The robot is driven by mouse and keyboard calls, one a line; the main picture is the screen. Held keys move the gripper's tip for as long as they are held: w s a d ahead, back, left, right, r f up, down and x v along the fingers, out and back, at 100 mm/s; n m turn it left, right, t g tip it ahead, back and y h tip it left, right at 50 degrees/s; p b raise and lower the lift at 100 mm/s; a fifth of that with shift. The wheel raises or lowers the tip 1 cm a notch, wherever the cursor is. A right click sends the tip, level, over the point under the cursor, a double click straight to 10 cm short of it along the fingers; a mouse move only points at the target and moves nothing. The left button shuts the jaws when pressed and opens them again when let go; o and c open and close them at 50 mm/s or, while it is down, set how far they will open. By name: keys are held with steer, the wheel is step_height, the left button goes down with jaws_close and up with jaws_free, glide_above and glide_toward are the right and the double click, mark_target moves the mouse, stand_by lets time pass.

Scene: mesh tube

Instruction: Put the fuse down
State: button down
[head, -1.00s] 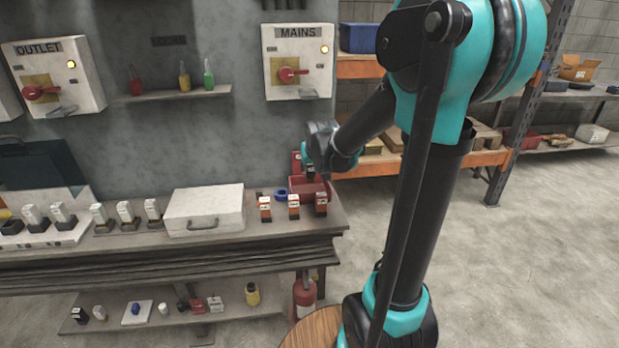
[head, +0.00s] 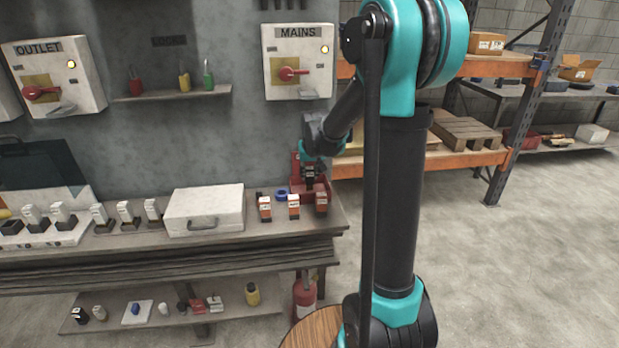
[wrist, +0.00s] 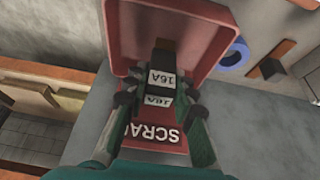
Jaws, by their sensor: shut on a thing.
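My gripper (wrist: 158,95) is shut on a dark fuse with a white 16A label (wrist: 158,99) in the wrist view. A second 16A label (wrist: 161,78) shows just beyond it; I cannot tell whether it belongs to the same fuse or another. Both are over the red scrap bin (wrist: 205,45), whose front lettering is partly covered by my fingers. In the head view my gripper (head: 312,166) is at the red bin (head: 296,168) at the bench's right end. Whether the fuse touches the bin's floor is hidden.
Several fuses with orange and white labels, one here (head: 293,205), stand in front of the bin. A blue ring (head: 281,194) lies beside it. A white case (head: 204,209) is further left. The MAINS box (head: 298,62) hangs above.

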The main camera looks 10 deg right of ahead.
steer(key=shift+w+f, duration=0.1)
steer(key=shift+f, duration=0.7)
steer(key=shift+f, duration=0.15)
steer(key=c, duration=1.3)
jaws_free()
steer(key=shift+o, duration=0.2)
steer(key=v, duration=1.2)
steer(key=s+d+f, duration=0.2)
steer(key=s+f, duration=0.5)
steer(key=s, duration=0.6)
steer(key=s+d+f, duration=0.2)
steer(key=s+f, duration=0.6)
steer(key=s, duration=0.5)
steer(key=shift+s+f+g, duration=0.2)
steer(key=shift+f+g, duration=0.1)
steer(key=shift+f, duration=0.05)
steer(key=shift+d, duration=0.1)
